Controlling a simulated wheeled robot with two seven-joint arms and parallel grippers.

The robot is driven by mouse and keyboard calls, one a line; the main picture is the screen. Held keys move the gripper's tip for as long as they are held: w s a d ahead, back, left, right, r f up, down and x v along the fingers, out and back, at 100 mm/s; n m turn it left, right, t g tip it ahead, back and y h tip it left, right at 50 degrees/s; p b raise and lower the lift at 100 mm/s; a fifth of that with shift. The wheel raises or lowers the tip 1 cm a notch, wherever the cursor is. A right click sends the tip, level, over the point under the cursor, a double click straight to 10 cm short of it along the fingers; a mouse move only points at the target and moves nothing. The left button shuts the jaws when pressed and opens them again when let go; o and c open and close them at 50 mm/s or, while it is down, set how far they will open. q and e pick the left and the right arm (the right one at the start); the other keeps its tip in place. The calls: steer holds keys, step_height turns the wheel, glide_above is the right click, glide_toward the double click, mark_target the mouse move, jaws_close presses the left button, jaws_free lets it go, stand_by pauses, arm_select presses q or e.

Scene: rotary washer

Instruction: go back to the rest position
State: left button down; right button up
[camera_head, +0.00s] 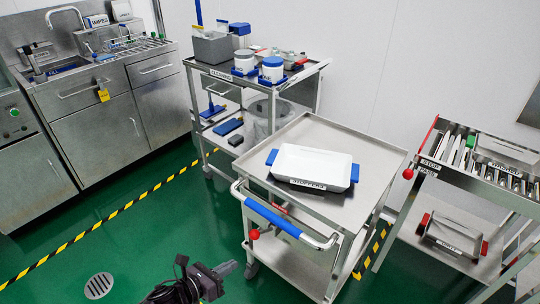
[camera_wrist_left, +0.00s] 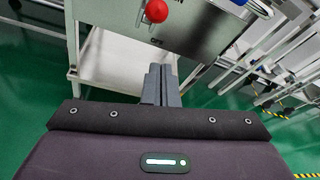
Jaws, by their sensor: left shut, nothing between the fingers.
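My left gripper (camera_head: 227,268) shows at the bottom of the head view, left of the cart's lower front, above the green floor. Its fingers are together with nothing between them. In the left wrist view my left gripper (camera_wrist_left: 161,84) points toward the cart's side, with the fingers side by side and a red knob beyond them. My right gripper does not show in either view.
A steel cart (camera_head: 370,165) with a blue-gripped handle (camera_head: 272,219) and red knob (camera_head: 254,234) stands close by. It carries a white tray labelled STOPPERS (camera_head: 311,165). A cleaning cart (camera_head: 222,73), tool cart (camera_head: 450,174) and sink (camera_head: 68,66) stand around. Floor at left is clear.

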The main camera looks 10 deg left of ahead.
arm_select(q)
steer(key=a+f+n+y+p, duration=0.2)
steer(key=a+f+n+y, duration=0.35)
steer(key=f+n, duration=0.65)
steer(key=s+a+f+n+g+y, duration=0.2)
steer(key=s+a+f+n+g, duration=0.15)
steer(key=s+f+n, duration=0.55)
steer(key=s+d+f+n+g, duration=0.2)
steer(key=s+n, duration=0.3)
steer(key=s, duration=0.4)
steer(key=s+d+f+n+g+p, duration=0.1)
steer(key=s+d+f+n+g, duration=0.2)
steer(key=s, duration=0.6)
steer(key=s+d+f+n+g+p, duration=0.1)
steer(key=s+d+f+n+g, duration=0.1)
steer(key=s+f+n, duration=0.4)
steer(key=s+n, duration=0.1)
steer(key=s, duration=0.2)
steer(key=shift+d+f+g, duration=0.15)
steer(key=shift+f+g, duration=0.05)
steer(key=shift+g, duration=0.15)
steer(key=shift+s+y, duration=0.1)
steer(key=shift+y, duration=0.15)
